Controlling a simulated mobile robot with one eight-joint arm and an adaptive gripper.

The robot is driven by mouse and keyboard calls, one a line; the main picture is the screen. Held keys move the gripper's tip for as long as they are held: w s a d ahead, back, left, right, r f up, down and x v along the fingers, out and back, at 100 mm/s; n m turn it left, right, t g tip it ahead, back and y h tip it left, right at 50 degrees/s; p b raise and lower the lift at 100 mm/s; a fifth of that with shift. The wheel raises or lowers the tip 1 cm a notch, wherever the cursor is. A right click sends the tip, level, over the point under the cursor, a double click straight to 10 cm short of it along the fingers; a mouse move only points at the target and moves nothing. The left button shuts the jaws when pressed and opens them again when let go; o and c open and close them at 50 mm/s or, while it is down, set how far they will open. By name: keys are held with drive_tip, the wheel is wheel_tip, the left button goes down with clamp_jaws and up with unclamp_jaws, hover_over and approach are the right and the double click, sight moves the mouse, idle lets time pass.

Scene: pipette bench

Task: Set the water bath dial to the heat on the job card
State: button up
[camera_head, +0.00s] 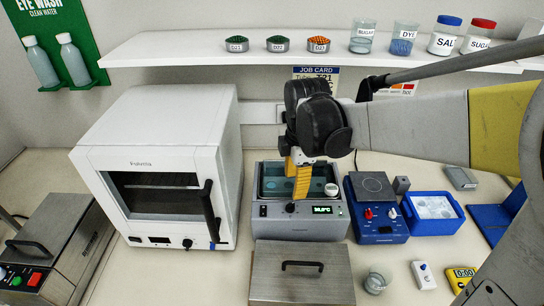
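The water bath (265,212) is a grey box with an open basin, standing in the middle of the bench. Its black dial (290,207) is on the front panel, left of a lit green display (322,210) whose characters I cannot read surely. The job card (316,71) hangs on the wall below the shelf; its heading shows, but its lower part is hidden behind my arm and the rest is too small to read. My gripper (299,188), with yellow fingers, points down over the basin, just above and behind the dial. I cannot tell its opening.
A white oven (150,125) stands close on the left. A metal lid with a black handle (301,285) lies in front of the bath. A blue hotplate (378,234) and blue tray (432,226) stand to the right. The shelf (200,48) hangs above.

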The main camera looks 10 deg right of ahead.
sight(291, 204)
drive_tip(key=f+n, duration=0.1)
drive_tip(key=f, duration=0.3)
drive_tip(key=w+f+n+b, duration=0.1)
drive_tip(key=f, duration=0.2)
drive_tip(key=w+f+n+g, duration=0.1)
drive_tip(key=f, duration=0.3)
drive_tip(key=shift+w+f, duration=0.1)
drive_tip(key=shift+f, duration=0.25)
clamp_jaws()
